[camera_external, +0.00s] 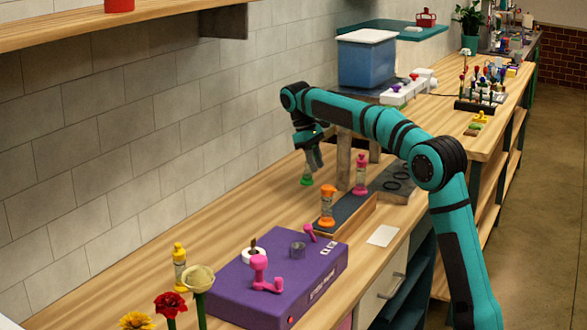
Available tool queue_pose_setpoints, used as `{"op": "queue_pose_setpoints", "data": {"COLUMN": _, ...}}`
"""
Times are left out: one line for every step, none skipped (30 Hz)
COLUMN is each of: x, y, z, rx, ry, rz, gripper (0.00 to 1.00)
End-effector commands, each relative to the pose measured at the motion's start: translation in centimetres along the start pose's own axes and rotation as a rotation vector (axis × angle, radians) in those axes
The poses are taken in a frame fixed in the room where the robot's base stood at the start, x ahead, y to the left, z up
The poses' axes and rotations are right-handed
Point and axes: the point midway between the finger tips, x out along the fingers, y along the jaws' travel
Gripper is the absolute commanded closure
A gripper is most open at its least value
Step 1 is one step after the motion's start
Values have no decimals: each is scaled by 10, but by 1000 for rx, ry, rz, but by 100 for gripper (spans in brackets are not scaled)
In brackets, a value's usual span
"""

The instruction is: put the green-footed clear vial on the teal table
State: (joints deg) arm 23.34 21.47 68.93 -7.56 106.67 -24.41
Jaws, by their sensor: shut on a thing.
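My gripper (311,165) points down and is shut on the green-footed clear vial. The vial's green foot (306,181) shows just below the fingertips; most of its clear body is hidden by the fingers. I cannot tell whether the foot touches the wooden bench or hangs just above it. The teal table (372,28) is a flat teal top at the far back by the wall, well away from my gripper. A red object (426,18) and a small white item stand on it.
A wooden post (344,158) stands close by. A blue bin (367,62) is before the teal table. A purple box (265,279) is in front.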

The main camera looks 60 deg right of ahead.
Motion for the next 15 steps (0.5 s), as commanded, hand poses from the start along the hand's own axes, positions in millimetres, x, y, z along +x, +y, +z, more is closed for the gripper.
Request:
{"op": "queue_pose_setpoints", "data": {"x": 3, "y": 0, "z": -1, "rx": 0, "ry": 0, "rz": 0, "gripper": 100}}
{"op": "queue_pose_setpoints", "data": {"x": 5, "y": 0, "z": -2, "rx": 0, "ry": 0, "rz": 0, "gripper": 100}}
{"op": "queue_pose_setpoints", "data": {"x": 9, "y": 0, "z": -3, "rx": 0, "ry": 0, "rz": 0, "gripper": 100}}
{"op": "queue_pose_setpoints", "data": {"x": 12, "y": 0, "z": -4, "rx": 0, "ry": 0, "rz": 0, "gripper": 100}}
{"op": "queue_pose_setpoints", "data": {"x": 16, "y": 0, "z": -5, "rx": 0, "ry": -1, "rz": -1, "gripper": 100}}
{"op": "queue_pose_setpoints", "data": {"x": 22, "y": 0, "z": -7, "rx": -1, "ry": -1, "rz": -1, "gripper": 100}}
{"op": "queue_pose_setpoints", "data": {"x": 26, "y": 0, "z": -8, "rx": -1, "ry": -1, "rz": 0, "gripper": 100}}
{"op": "queue_pose_setpoints", "data": {"x": 29, "y": 0, "z": -10, "rx": 0, "ry": -1, "rz": 0, "gripper": 100}}
{"op": "queue_pose_setpoints", "data": {"x": 34, "y": 0, "z": -11, "rx": 0, "ry": -1, "rz": 0, "gripper": 100}}
{"op": "queue_pose_setpoints", "data": {"x": 36, "y": 0, "z": -12, "rx": 0, "ry": 0, "rz": 0, "gripper": 100}}
{"op": "queue_pose_setpoints", "data": {"x": 38, "y": 0, "z": -12, "rx": 0, "ry": 0, "rz": 0, "gripper": 100}}
{"op": "queue_pose_setpoints", "data": {"x": 39, "y": 0, "z": -13, "rx": 0, "ry": 1, "rz": 0, "gripper": 100}}
{"op": "queue_pose_setpoints", "data": {"x": 39, "y": 0, "z": -13, "rx": 0, "ry": 1, "rz": 0, "gripper": 100}}
{"op": "queue_pose_setpoints", "data": {"x": 39, "y": 0, "z": -13, "rx": 0, "ry": 0, "rz": 0, "gripper": 100}}
{"op": "queue_pose_setpoints", "data": {"x": 39, "y": 0, "z": -13, "rx": 0, "ry": 0, "rz": 0, "gripper": 100}}
